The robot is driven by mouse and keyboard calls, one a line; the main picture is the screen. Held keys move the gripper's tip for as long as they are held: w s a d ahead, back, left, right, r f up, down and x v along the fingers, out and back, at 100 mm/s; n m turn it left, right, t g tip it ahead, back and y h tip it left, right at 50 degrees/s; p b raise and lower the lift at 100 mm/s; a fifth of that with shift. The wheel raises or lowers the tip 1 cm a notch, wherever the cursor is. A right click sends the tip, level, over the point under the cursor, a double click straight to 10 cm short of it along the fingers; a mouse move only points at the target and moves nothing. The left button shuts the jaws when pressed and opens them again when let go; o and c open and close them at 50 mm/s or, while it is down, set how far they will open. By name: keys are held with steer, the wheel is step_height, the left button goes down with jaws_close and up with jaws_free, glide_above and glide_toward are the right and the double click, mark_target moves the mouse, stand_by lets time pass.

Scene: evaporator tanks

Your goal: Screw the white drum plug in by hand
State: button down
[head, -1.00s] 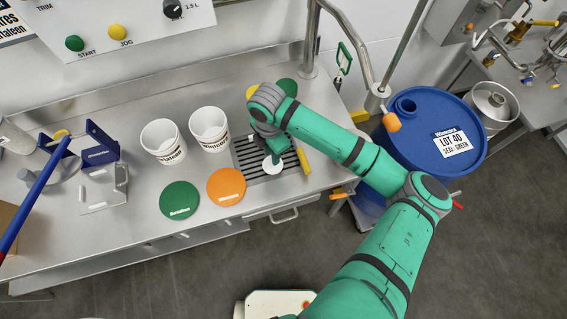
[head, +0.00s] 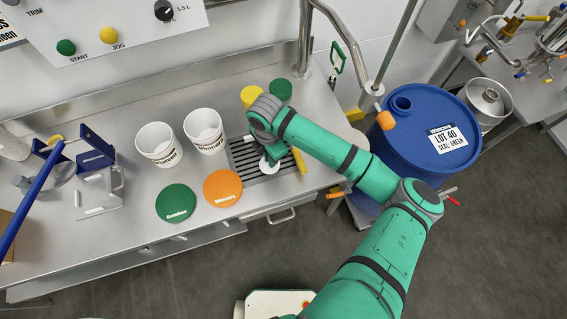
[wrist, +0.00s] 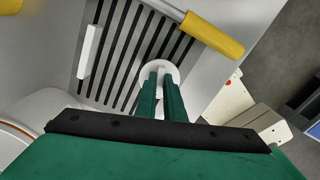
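The white drum plug is a pale round disc (wrist: 172,70) on the slotted drain grille (wrist: 118,48) of the steel bench. In the head view the plug (head: 268,163) shows only partly under my wrist. My gripper (wrist: 161,80) points down at the plug, its two green fingers close together over the middle of the disc with white between them. It looks shut on the plug's raised middle; the contact itself is small and partly hidden. The blue drum (head: 432,117), labelled "LOT 40 SEAL GREEN", stands to the right with a round neck (head: 402,104) on its top.
Two white cups (head: 204,131) and green (head: 175,203) and orange (head: 222,188) discs lie left of the grille. A yellow-handled tool (wrist: 213,36) lies close beside my fingers. A bent steel pipe (head: 345,50) rises between bench and drum.

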steer(key=shift+a+r, duration=0.2)
steer(key=shift+a, duration=0.1)
steer(key=shift+s+a+r, duration=0.2)
steer(key=shift+a+r, duration=0.15)
steer(key=shift+r, duration=0.15)
steer(key=shift+s+d+r, duration=0.1)
steer(key=shift+d+r, duration=0.05)
steer(key=shift+r, duration=0.5)
steer(key=shift+d+r, duration=0.15)
steer(key=shift+r, duration=0.45)
steer(key=shift+d+r, duration=0.1)
steer(key=shift+r, duration=1.45)
